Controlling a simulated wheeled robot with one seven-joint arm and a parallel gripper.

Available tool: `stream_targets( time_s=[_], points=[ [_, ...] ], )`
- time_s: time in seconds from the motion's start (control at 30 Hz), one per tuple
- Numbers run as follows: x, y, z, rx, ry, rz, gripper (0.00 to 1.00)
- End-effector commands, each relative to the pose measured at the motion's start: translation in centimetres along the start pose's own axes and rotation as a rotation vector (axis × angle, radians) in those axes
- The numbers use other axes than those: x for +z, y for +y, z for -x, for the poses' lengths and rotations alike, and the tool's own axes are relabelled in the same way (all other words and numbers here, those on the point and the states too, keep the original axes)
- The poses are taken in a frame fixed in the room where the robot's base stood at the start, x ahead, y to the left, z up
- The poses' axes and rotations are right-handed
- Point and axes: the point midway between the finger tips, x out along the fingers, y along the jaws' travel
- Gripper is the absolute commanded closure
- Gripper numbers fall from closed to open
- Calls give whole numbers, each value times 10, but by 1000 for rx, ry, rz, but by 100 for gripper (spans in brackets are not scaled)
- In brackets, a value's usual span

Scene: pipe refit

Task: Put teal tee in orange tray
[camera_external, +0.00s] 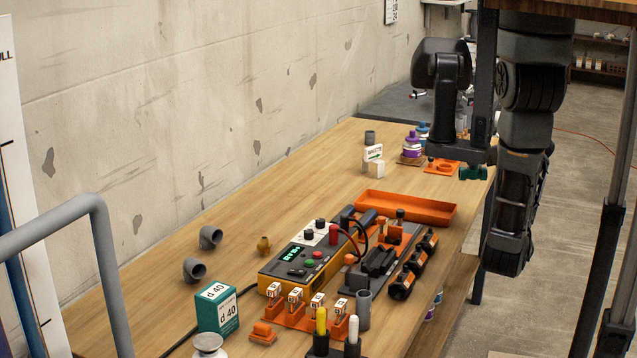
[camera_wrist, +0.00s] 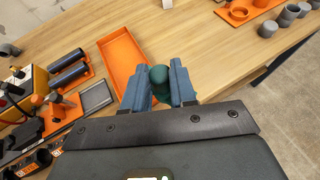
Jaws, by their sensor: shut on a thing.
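The teal tee (camera_wrist: 159,80) is held between the two fingers of my gripper (camera_wrist: 160,90) in the wrist view. In the external view the teal tee (camera_external: 472,173) shows below my gripper (camera_external: 472,165), above the right side of the table. My gripper is shut on it. The orange tray (camera_external: 405,207) lies on the table, to the lower left of the tee in the external view. In the wrist view the orange tray (camera_wrist: 122,55) is just left of the fingers, and its visible floor is empty. The tee's lower part is hidden from the wrist camera.
A yellow device (camera_external: 300,258) and black-and-orange tool holders (camera_external: 385,262) sit in front of the tray. An orange holder (camera_external: 442,167), purple bottle (camera_external: 411,142) and white boxes (camera_external: 374,160) stand behind. Grey elbows (camera_external: 195,269) lie at left. Bare table surrounds the tray's left.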

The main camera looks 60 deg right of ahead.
Motion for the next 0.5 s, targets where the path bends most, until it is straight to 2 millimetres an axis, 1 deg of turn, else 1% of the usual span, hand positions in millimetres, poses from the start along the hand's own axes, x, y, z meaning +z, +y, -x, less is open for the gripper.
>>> stream_targets(
  time_s=[0.03,0.07,0.17,0.27,0.5],
  points=[
    [-3,-4,7,-12,0,-5,100],
    [-4,-5,9,-17,0,-6,100],
    [-8,-4,10,-22,1,-9,100],
    [-12,6,-2,-20,3,-10,100],
    [-23,41,-47,-20,3,-10,100]
  ],
)
